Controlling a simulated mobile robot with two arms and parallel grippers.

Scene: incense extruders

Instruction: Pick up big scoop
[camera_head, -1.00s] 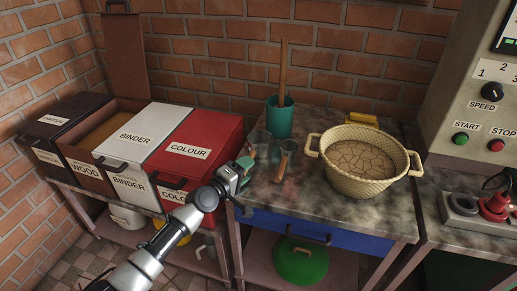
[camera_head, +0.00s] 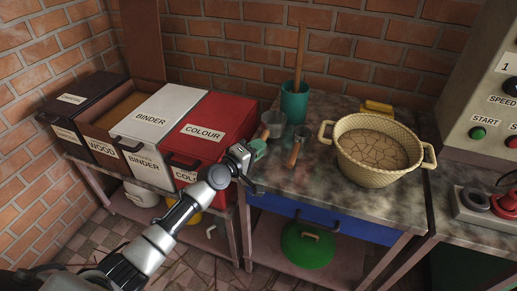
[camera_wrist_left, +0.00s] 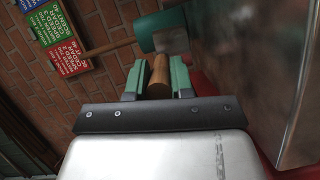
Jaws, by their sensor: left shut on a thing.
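The big scoop (camera_head: 272,124), with a grey bowl and a wooden handle, is at the left part of the grey worktop (camera_head: 340,205), beside the red box. My left gripper (camera_head: 257,148) has green finger pads and is shut on its handle. In the left wrist view the wooden handle (camera_wrist_left: 158,78) sits between the two pads (camera_wrist_left: 157,82), and the grey bowl (camera_wrist_left: 172,41) shows beyond. I cannot tell whether the scoop touches the worktop. A smaller scoop (camera_head: 295,152) with a wooden handle lies just to the right. My right gripper is not in view.
A teal pot (camera_head: 294,103) with a wooden stick stands behind the scoops. A woven basket (camera_head: 385,175) is to the right. The red COLOUR box (camera_head: 215,115) and white BINDER box (camera_head: 150,112) are left of the gripper. The front of the worktop is clear.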

